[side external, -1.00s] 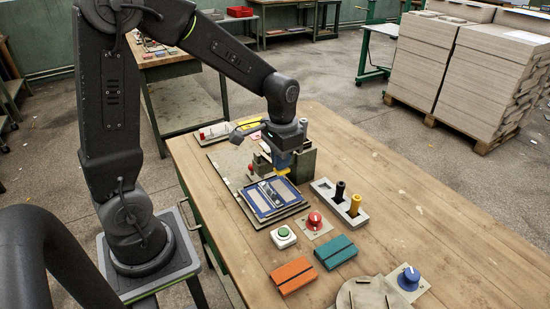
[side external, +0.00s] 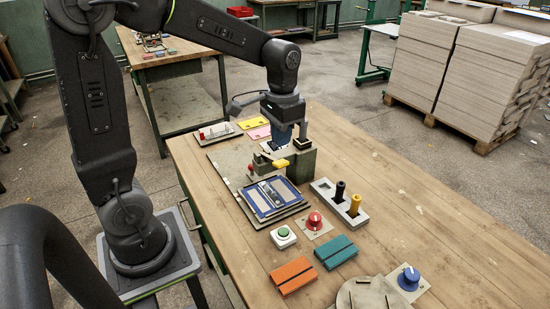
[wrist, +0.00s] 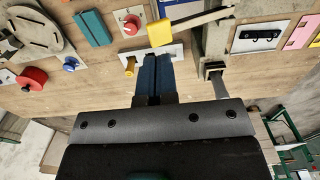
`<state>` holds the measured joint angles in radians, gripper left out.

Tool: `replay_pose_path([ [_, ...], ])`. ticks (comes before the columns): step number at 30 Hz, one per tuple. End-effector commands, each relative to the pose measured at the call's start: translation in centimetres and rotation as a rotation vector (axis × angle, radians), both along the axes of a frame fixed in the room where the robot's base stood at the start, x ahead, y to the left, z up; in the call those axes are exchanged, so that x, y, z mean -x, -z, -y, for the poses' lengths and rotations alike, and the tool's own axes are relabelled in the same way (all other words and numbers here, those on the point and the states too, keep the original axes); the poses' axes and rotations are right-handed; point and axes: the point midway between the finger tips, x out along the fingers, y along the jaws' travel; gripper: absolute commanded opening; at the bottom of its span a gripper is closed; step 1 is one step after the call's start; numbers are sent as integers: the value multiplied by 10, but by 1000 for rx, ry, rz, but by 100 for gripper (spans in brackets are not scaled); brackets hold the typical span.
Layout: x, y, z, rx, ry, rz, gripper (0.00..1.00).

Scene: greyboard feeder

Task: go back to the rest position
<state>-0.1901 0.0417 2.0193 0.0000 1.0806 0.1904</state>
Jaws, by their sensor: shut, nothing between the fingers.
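My gripper (side external: 281,146) hangs empty above the table, over the grey-green block device (side external: 297,164) with the yellow pad (side external: 278,163). In the wrist view, the two blue fingers of my gripper (wrist: 155,58) lie side by side, closed, with nothing between them. The yellow pad (wrist: 160,32) shows just beyond the fingertips in that view. The fingers look apart from the device in the side view.
A blue-framed panel (side external: 250,200) lies on the table near the device. A holder (side external: 325,189) with black and yellow pegs, a red knob (side external: 314,221), a green button (side external: 283,233), orange (side external: 293,276) and teal (side external: 336,252) blocks stand nearer.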

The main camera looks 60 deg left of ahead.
Motion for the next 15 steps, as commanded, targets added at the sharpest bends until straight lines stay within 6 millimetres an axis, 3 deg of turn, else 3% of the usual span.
replay_pose_path([
  [7,16,-15,11,-11,2,63,0],
  [15,84,-49,46,-23,4,298,0],
])
